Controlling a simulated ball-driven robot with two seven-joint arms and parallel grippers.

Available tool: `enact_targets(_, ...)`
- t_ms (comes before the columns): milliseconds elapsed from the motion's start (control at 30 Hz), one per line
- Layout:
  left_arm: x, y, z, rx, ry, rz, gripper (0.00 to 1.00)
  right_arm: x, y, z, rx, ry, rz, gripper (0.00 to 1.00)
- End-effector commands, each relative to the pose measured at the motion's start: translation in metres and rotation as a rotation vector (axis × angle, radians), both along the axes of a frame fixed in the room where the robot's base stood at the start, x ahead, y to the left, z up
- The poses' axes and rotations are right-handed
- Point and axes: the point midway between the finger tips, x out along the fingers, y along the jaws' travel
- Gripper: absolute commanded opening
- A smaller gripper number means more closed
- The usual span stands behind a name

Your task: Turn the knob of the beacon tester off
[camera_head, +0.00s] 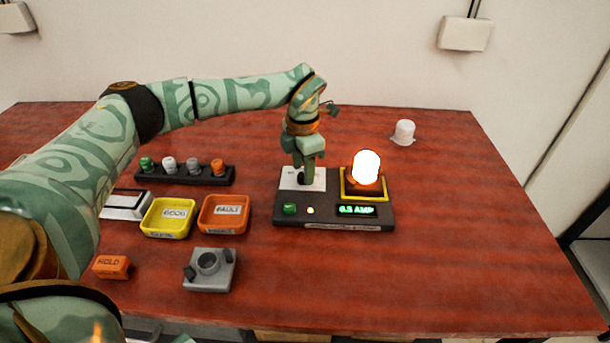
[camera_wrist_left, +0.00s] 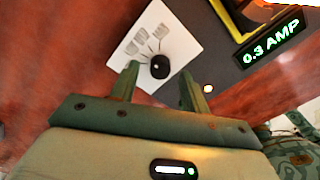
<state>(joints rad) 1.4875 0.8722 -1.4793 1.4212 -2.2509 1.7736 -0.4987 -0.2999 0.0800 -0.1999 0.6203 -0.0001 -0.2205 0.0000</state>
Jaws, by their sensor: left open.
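The beacon tester (camera_head: 335,216) is a dark box on the red-brown table, with a white plate at its left, a green button and a lit display (camera_head: 357,210). A glowing orange-white beacon lamp (camera_head: 366,167) stands in its yellow-edged socket. In the left wrist view the small black knob (camera_wrist_left: 160,67) sits on the white plate (camera_wrist_left: 176,45) with printed labels around it. My left gripper (camera_head: 305,184) points down over the plate and mostly hides the knob in the head view. Its open fingers are to either side of the knob in the wrist view; contact cannot be told. My right gripper is not in view.
A dark rack (camera_head: 185,175) with several coloured caps stands left of the tester. A yellow tray (camera_head: 167,218), an orange tray (camera_head: 223,214), a grey fixture (camera_head: 210,270) and an orange block (camera_head: 111,267) lie nearer. A white lamp (camera_head: 403,133) stands back right. The table's right side is clear.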

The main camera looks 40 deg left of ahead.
Motion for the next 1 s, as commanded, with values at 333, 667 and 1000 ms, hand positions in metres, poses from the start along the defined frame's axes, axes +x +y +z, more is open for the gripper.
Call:
enact_targets(333, 0.0002, -0.0001, -0.0175, 0.0, -0.001, 0.0, 0.46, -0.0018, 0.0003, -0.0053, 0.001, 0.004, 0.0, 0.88)
enact_targets(667, 0.0002, -0.0002, -0.0171, 0.0, -0.001, -0.001, 0.01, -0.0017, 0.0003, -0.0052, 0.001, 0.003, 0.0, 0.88)
enact_targets(1000, 0.0, -0.0004, -0.0143, 0.0, -0.002, 0.041, 0.02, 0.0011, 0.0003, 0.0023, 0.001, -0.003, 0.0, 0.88)
